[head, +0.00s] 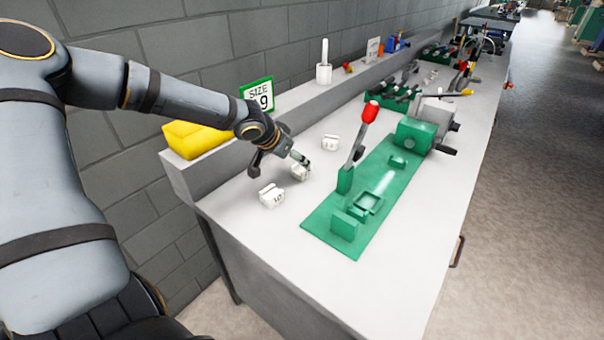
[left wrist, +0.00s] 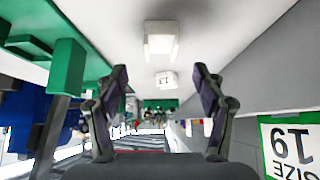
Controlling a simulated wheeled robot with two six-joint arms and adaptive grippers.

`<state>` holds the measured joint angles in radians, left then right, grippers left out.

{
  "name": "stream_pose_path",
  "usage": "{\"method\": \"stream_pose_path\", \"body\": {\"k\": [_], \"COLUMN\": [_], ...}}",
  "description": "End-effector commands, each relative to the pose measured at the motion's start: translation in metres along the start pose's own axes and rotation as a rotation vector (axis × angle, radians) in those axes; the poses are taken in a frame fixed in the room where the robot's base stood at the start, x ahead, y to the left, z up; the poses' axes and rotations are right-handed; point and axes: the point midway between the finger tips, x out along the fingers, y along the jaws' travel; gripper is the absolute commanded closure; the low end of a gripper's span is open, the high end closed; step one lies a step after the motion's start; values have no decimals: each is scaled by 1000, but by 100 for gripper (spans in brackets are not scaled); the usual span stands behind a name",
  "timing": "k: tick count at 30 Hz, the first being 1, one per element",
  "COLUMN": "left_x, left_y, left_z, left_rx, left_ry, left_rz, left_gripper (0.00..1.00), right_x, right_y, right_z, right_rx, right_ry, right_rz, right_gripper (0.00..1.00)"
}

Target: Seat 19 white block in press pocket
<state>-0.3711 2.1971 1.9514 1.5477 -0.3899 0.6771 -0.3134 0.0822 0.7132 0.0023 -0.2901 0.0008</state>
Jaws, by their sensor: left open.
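Three white blocks stand on the grey bench: a near one (head: 271,196) with a dark number I cannot read surely, a middle one (head: 300,172), and a far one (head: 331,143). My left gripper (head: 284,165) is open and empty, close by the middle block, which it partly covers; I cannot tell if they touch. In the left wrist view, an unmarked block face (left wrist: 161,42) lies beyond the open fingers (left wrist: 162,78), and a smaller numbered block (left wrist: 166,80) shows between them. The green press base (head: 340,225) has a square pocket (head: 368,203), which looks empty. The right gripper is out of view.
A SIZE sign (head: 258,96) stands on the back ledge; it reads 19 in the left wrist view (left wrist: 291,145). A yellow item (head: 195,139) lies left of it. The red-knobbed lever (head: 358,145) rises beside the pocket. Bare bench lies between blocks and press.

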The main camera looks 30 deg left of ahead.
Motion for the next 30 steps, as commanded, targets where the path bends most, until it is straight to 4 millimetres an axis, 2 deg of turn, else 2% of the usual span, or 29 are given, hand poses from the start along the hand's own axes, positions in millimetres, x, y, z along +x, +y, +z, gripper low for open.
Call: {"method": "stream_pose_path", "body": {"k": [2, 9, 12, 20, 30], "left_x": [2, 41, 50, 52, 52], "left_y": [0, -1, -1, 0, 0], "left_z": [1, 5, 4, 3, 3], "left_rx": [1, 5, 2, 0, 0], "left_ry": [-2, -6, -4, 0, 0], "left_rz": [-1, -4, -2, 1, 0], "left_gripper": [31, 31, 31, 32, 78], "right_x": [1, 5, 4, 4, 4], "right_y": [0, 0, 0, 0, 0], "right_z": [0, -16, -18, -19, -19], "right_rx": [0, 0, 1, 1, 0], "right_ry": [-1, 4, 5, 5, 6], "right_rz": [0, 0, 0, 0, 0], "right_gripper": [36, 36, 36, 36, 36]}}
